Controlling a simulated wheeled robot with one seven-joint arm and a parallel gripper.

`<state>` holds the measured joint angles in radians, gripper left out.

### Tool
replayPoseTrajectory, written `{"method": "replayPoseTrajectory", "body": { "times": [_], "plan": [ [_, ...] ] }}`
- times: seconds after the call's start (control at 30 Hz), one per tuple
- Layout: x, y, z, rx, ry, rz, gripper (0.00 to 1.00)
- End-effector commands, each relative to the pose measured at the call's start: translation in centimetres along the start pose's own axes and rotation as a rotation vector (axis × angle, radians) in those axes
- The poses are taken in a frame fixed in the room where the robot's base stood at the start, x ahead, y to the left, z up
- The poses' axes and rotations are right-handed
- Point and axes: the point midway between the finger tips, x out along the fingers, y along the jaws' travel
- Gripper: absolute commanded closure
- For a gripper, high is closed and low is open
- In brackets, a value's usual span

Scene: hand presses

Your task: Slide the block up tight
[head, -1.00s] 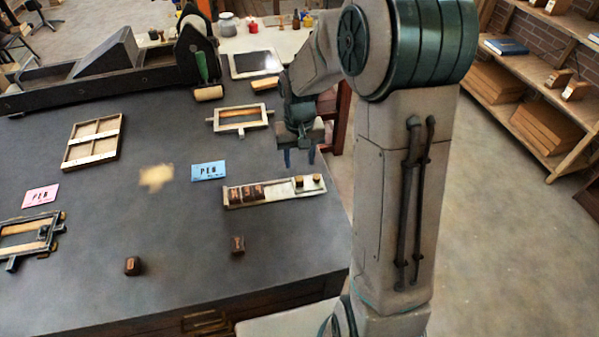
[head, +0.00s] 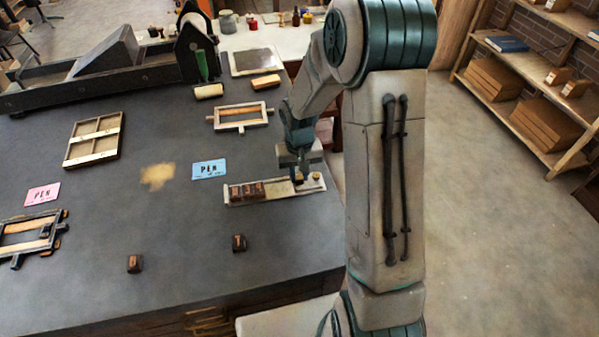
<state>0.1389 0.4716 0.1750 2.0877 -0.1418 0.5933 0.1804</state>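A pale metal tray (head: 278,188) lies on the dark bench. Dark type blocks (head: 247,190) stand together at its left end, with bare tray to their right. A small brass-coloured knob (head: 316,176) shows at the right end. My gripper (head: 300,178) is lowered over the right part of the tray, just left of that knob. A blue fingertip reaches down to about tray level. The small piece that stood there is mostly hidden behind the gripper. I cannot tell whether the fingers hold it.
Two loose dark blocks (head: 239,243) (head: 135,263) stand near the bench's front. A wooden frame (head: 240,116) lies behind the tray, a divided case (head: 93,140) to the left. The bench between is mostly clear.

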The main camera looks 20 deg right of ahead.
Motion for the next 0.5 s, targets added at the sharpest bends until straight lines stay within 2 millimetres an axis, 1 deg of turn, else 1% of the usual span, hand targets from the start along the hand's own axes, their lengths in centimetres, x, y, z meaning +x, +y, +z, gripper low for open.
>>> {"method": "replayPoseTrajectory", "body": {
  "times": [0.13, 0.4, 0.5],
  "plan": [
    [0.0, -0.3, 0.0, -0.001, 0.001, 0.0, 1.0],
    [0.1, -4.0, -0.1, -0.004, 0.003, 0.0, 1.0],
    [0.0, -4.5, 0.0, -0.001, 0.001, 0.0, 1.0]
  ]
}}
